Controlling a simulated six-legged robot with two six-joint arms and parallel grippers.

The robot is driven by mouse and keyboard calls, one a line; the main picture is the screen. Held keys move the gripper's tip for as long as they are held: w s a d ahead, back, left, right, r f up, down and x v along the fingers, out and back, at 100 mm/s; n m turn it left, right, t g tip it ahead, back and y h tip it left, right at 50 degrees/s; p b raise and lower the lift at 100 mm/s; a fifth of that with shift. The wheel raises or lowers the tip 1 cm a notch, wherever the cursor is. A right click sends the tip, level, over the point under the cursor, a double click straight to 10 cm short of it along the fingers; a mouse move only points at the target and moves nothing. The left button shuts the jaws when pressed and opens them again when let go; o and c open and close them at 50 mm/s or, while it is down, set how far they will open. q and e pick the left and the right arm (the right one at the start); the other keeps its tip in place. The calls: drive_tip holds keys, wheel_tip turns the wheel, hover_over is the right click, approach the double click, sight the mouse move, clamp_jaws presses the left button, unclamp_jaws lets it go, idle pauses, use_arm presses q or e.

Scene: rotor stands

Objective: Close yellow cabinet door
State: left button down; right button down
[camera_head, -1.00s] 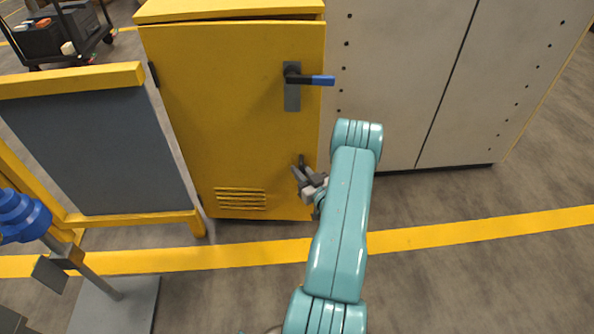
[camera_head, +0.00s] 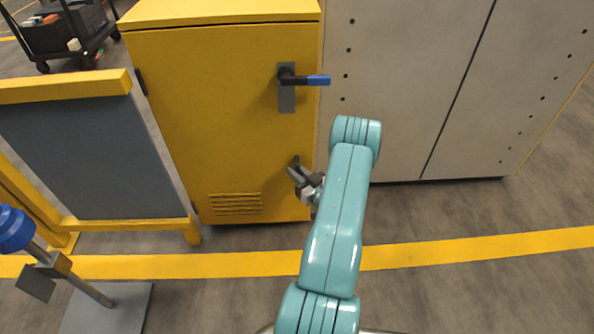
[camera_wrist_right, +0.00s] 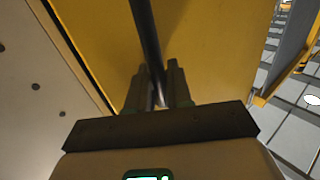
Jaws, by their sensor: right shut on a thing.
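The yellow cabinet (camera_head: 215,110) stands at the centre of the head view. Its yellow door (camera_head: 200,130) looks flush or nearly flush with the frame, with only a thin dark line under the top. The door handle (camera_head: 318,80) is a dark lever with a blue end, pointing right on a grey plate. My right gripper (camera_head: 297,172) is in front of the lower right of the door, below the handle. In the right wrist view its fingers (camera_wrist_right: 162,95) are shut on a thin dark rod (camera_wrist_right: 146,40), with the yellow door behind. My left gripper is out of view.
Pale grey cabinets (camera_head: 400,90) stand at the right. A yellow-framed dark panel (camera_head: 90,150) stands at the left, and a blue-topped stand (camera_head: 15,230) at lower left. A black cart (camera_head: 60,35) is far left. Floor at right (camera_head: 500,285) is clear.

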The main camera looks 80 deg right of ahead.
drive_tip(key=shift+s+d+r, duration=0.15)
drive_tip(key=shift+d+r, duration=0.05)
drive_tip(key=shift+d, duration=0.1)
